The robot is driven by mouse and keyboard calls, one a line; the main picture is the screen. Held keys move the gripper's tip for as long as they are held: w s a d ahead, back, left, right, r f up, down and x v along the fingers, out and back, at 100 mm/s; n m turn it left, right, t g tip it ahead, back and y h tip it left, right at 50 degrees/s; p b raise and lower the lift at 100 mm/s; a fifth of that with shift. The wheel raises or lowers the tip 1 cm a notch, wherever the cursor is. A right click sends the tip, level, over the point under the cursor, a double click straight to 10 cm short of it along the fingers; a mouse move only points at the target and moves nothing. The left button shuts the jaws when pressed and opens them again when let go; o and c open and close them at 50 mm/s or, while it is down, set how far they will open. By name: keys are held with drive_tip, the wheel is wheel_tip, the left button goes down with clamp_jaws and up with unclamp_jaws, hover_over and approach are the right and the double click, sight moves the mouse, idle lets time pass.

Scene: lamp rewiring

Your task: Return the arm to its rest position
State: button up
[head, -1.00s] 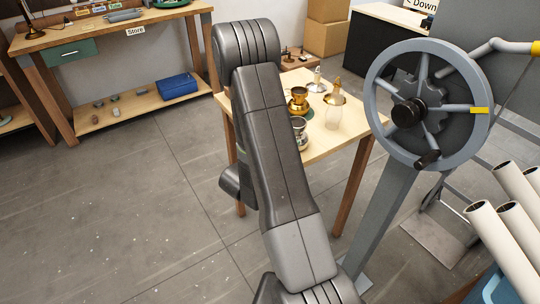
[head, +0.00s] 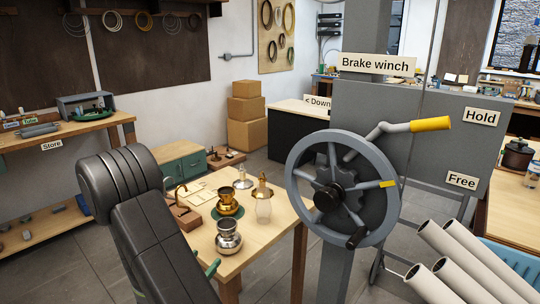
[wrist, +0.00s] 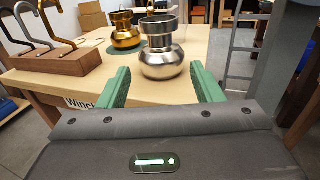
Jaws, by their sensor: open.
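My gripper (wrist: 161,88) shows in the wrist view with its two green fingers spread apart. A silver lamp body (wrist: 162,55) stands on the table beyond and between the fingers, and I cannot tell how far off it is. In the head view my dark arm is folded at the lower left, and a green finger shows beside the table edge. The silver lamp body (head: 228,238) stands upright near the front of the small wooden table (head: 255,248). A brass lamp body (head: 228,203) stands behind it on a green disc.
A brake winch wheel (head: 343,188) stands close at the table's right. Pale tubes (head: 455,262) lie at the lower right. A store bench (head: 60,135) is at the left.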

sight(224, 236)
drive_tip(key=p+x, duration=0.3)
drive_tip(key=x, duration=1)
drive_tip(key=shift+w+d+f, duration=0.1)
drive_tip(key=shift+w, duration=0.35)
drive_tip(key=shift+b, duration=0.4)
drive_tip(key=shift+p, duration=0.45)
